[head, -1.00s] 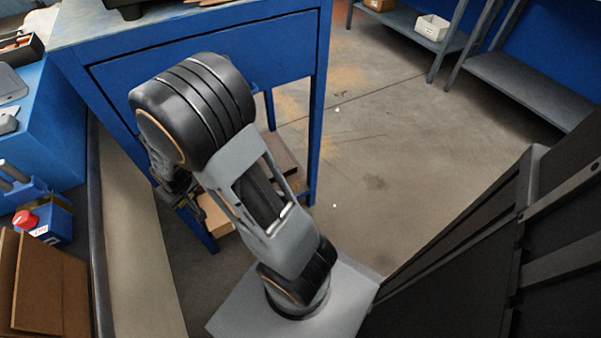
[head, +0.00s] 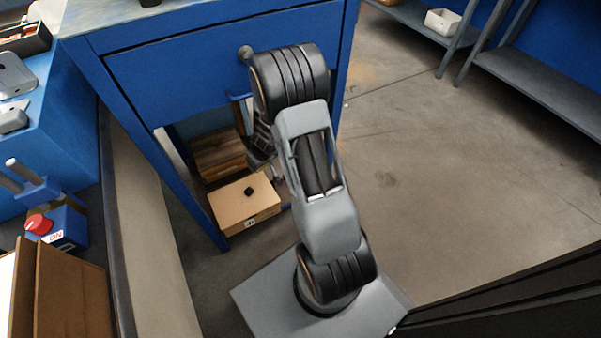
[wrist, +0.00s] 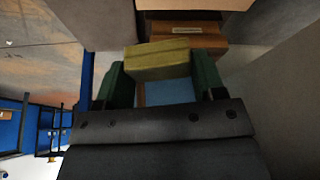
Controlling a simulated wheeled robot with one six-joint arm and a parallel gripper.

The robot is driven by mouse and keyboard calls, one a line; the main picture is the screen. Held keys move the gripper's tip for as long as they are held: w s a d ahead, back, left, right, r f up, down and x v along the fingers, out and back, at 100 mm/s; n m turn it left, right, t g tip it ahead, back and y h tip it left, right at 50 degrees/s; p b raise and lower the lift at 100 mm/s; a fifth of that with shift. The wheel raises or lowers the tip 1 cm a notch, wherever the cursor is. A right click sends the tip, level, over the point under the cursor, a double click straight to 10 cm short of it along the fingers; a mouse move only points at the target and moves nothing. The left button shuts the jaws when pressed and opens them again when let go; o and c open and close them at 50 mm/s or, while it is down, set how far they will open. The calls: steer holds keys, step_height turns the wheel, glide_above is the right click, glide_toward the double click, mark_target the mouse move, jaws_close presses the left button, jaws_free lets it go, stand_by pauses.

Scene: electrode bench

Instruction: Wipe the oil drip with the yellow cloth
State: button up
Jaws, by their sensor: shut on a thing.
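My gripper (wrist: 158,72) is shut on a yellow block-like folded cloth (wrist: 158,58), which sits between its two green fingers in the wrist view. In the head view my gripper is mostly hidden behind my arm, in front of the blue bench, and the cloth cannot be made out there. A faint dark stain (head: 386,180) lies on the concrete floor right of my arm; I cannot tell whether it is the oil drip. No other clear oil drip shows.
The blue bench (head: 220,60) stands ahead, with a cardboard box (head: 238,208) and a wooden crate (head: 218,153) beneath it. Grey shelves (head: 540,92) stand at the far right. The floor between is open.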

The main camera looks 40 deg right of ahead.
steer(key=shift+n+y, duration=0.4)
steer(key=shift+n, duration=0.5)
steer(key=shift+s+d+f+b, duration=0.25)
steer(key=shift+d+f+b, duration=0.4)
steer(key=shift+d+f, duration=2.6)
steer(key=shift+s+d+f+b, duration=0.2)
steer(key=shift+d+f+b, duration=0.5)
steer(key=shift+d+f, duration=2.5)
steer(key=shift+s+d+f+b, duration=0.25)
steer(key=shift+d+f+b, duration=0.75)
steer(key=shift+f, duration=4.1)
steer(key=shift+d+p, duration=0.35)
steer(key=shift+f+b, duration=1.05)
steer(key=shift+b, duration=0.5)
steer(key=shift+r, duration=0.1)
